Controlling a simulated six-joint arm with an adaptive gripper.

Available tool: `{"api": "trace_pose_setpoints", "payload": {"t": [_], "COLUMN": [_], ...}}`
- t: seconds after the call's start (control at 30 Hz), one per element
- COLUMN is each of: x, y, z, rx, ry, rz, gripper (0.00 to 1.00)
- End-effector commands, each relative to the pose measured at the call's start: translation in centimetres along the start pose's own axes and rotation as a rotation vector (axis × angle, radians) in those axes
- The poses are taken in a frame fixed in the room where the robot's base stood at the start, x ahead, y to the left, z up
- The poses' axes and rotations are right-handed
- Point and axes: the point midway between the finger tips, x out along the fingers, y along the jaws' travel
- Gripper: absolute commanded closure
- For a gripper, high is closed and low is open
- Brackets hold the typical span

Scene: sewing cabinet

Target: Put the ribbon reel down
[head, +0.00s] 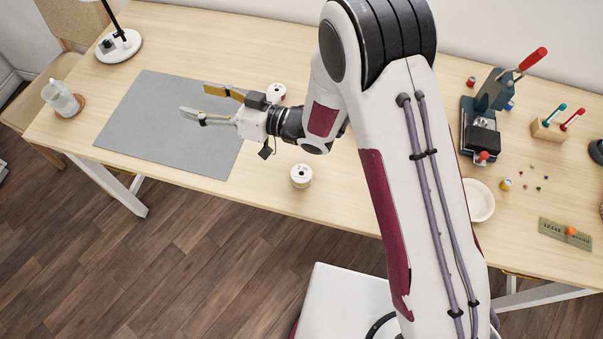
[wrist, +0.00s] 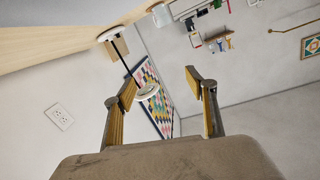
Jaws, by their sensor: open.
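A ribbon reel (head: 301,175), white with a gold-coloured band, stands on the wooden table near its front edge, right of the grey mat. My gripper (head: 192,101) is open and empty above the grey mat (head: 160,130), pointing left and apart from both reels. In the wrist view my gripper's fingers (wrist: 162,88) are spread with nothing between them. No reel shows in that view.
A lamp base (head: 119,46) stands at the back left, and a bottle (head: 60,98) on a coaster at the left edge. On the right are a press (head: 487,110), a shallow bowl (head: 479,200), a wooden tool holder (head: 548,129) and a green ruler (head: 565,232). The mat is bare.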

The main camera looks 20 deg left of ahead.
Motion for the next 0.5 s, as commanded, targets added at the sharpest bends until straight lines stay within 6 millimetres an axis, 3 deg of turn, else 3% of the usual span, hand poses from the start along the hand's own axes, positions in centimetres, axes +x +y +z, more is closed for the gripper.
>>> {"api": "trace_pose_setpoints", "payload": {"t": [0.5], "x": [-6.9], "y": [1.1], "z": [0.8], "rx": [-0.168], "ry": [-0.135], "rz": [-0.246], "gripper": [0.44]}}
